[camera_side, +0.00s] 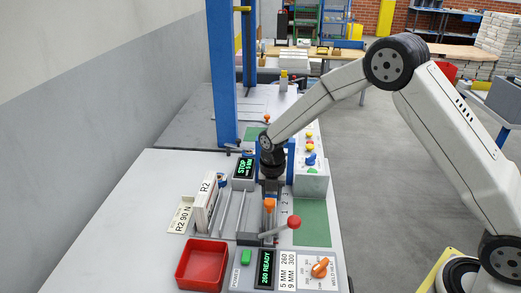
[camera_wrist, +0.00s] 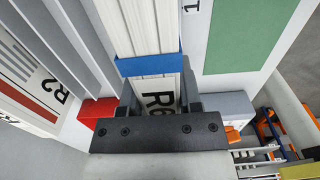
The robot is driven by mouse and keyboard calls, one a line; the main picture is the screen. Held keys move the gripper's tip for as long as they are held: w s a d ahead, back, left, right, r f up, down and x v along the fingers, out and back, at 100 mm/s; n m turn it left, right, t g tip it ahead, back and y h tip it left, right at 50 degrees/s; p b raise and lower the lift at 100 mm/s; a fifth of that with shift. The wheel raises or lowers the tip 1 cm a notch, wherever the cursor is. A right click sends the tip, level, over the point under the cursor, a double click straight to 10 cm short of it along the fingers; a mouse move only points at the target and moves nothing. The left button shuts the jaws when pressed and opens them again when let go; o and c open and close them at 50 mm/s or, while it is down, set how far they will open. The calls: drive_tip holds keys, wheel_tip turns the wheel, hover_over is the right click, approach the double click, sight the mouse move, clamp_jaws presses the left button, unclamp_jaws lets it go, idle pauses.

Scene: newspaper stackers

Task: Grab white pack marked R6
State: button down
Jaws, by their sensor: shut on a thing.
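The white pack marked R6 (camera_wrist: 158,92) stands between the two dark fingers of my gripper (camera_wrist: 160,86) in the wrist view. A blue band (camera_wrist: 150,65) wraps around it, and the label is partly covered by the gripper body. The fingers are shut on the pack, one on each side. In the side view my gripper (camera_side: 270,186) points down over the grey fixture on the bench, right of the thin upright dividers. The pack is mostly hidden there, and I cannot tell whether it still touches the fixture.
Another white pack marked R2 (camera_side: 206,202) stands left of the dividers (camera_side: 232,212). A red tray (camera_side: 202,264) is at the front. A control panel (camera_side: 282,268) and a red-knobbed lever (camera_side: 293,222) are close in front of my gripper. A green pad (camera_side: 313,223) lies to the right.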

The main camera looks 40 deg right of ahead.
wheel_tip(320, 180, up, 18)
idle(0.7)
drive_tip(key=shift+f, duration=0.1)
idle(0.4)
